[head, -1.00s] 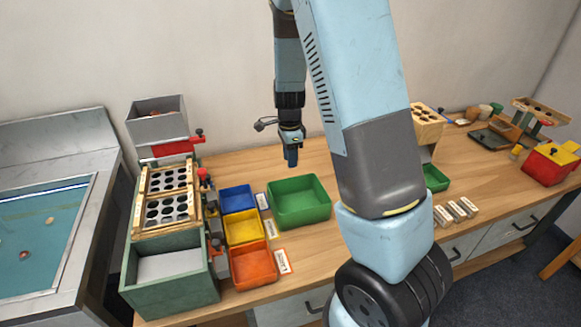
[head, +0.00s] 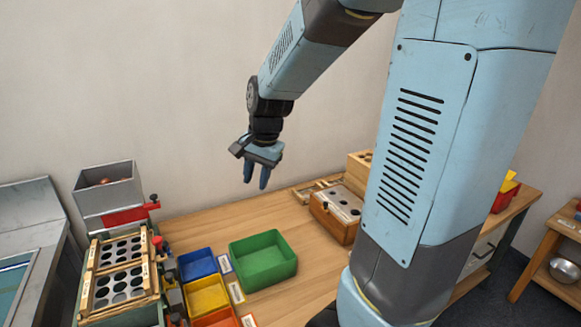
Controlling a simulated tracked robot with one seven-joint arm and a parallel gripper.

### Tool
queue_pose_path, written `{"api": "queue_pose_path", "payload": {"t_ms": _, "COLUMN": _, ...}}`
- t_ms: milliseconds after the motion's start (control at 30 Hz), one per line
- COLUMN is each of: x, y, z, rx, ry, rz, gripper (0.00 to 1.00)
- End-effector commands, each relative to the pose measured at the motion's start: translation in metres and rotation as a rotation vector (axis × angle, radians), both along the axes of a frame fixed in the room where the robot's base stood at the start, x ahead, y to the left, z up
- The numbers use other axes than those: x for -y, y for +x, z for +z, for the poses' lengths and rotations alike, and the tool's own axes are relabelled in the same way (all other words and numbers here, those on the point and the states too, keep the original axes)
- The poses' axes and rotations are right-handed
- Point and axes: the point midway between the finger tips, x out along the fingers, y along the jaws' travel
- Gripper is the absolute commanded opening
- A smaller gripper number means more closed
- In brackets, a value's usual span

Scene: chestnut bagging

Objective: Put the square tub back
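A green, roughly square open tub (head: 264,262) stands on the wooden bench near its middle and looks empty. My gripper (head: 257,175) hangs in the air above the bench, above the green tub in the picture and apart from it. Its two blue fingers point down with a gap between them, and nothing shows in the gap. I cannot tell for certain whether the green tub is the square tub of the task.
Blue (head: 197,265), yellow (head: 206,296) and orange (head: 215,319) bins stand left of the green tub. A grading rack (head: 118,275) and grey hopper (head: 108,188) are further left. A wooden box with holes (head: 338,211) stands at right. My arm hides much of the right.

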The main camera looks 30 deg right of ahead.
Motion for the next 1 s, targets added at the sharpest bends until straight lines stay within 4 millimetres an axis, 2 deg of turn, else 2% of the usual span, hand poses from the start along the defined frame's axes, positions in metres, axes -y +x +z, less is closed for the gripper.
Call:
{"api": "queue_pose_path", "payload": {"t_ms": 33, "x": 0.001, "y": -0.010, "z": 0.011, "rx": 0.027, "ry": -0.008, "rz": 0.043, "gripper": 0.34}}
{"api": "queue_pose_path", "payload": {"t_ms": 200, "x": 0.003, "y": -0.042, "z": 0.040, "rx": 0.104, "ry": -0.055, "rz": 0.208, "gripper": 0.34}}
{"api": "queue_pose_path", "payload": {"t_ms": 500, "x": 0.005, "y": -0.102, "z": 0.080, "rx": 0.228, "ry": -0.189, "rz": 0.486, "gripper": 0.34}}
{"api": "queue_pose_path", "payload": {"t_ms": 800, "x": 0.006, "y": -0.154, "z": 0.100, "rx": 0.306, "ry": -0.349, "rz": 0.706, "gripper": 0.34}}
{"api": "queue_pose_path", "payload": {"t_ms": 1000, "x": 0.007, "y": -0.167, "z": 0.102, "rx": 0.318, "ry": -0.396, "rz": 0.762, "gripper": 0.34}}
